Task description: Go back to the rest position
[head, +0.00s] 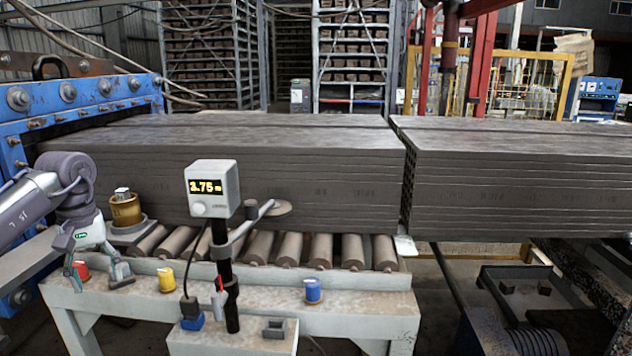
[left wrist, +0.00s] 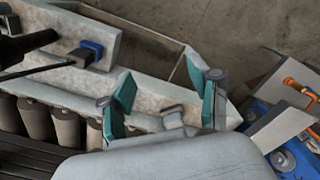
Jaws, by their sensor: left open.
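My left gripper (head: 99,276) hangs from my left arm at the left of the head view, over the front rail of the roller table (head: 385,300). Its fingers are apart with nothing between them, beside a red knob (head: 82,266). In the left wrist view my left gripper (left wrist: 161,96) shows two separated teal fingers above the pale rail, with a small grey fitting (left wrist: 173,117) seen between them. My right gripper is in neither view.
A grey display box (head: 212,188) reading 3.75 stands on a black post. A brass cylinder (head: 125,211) is close to my left wrist. Long clay blocks (head: 300,165) lie on rollers (head: 290,248). A blue machine frame (head: 75,115) stands at the left.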

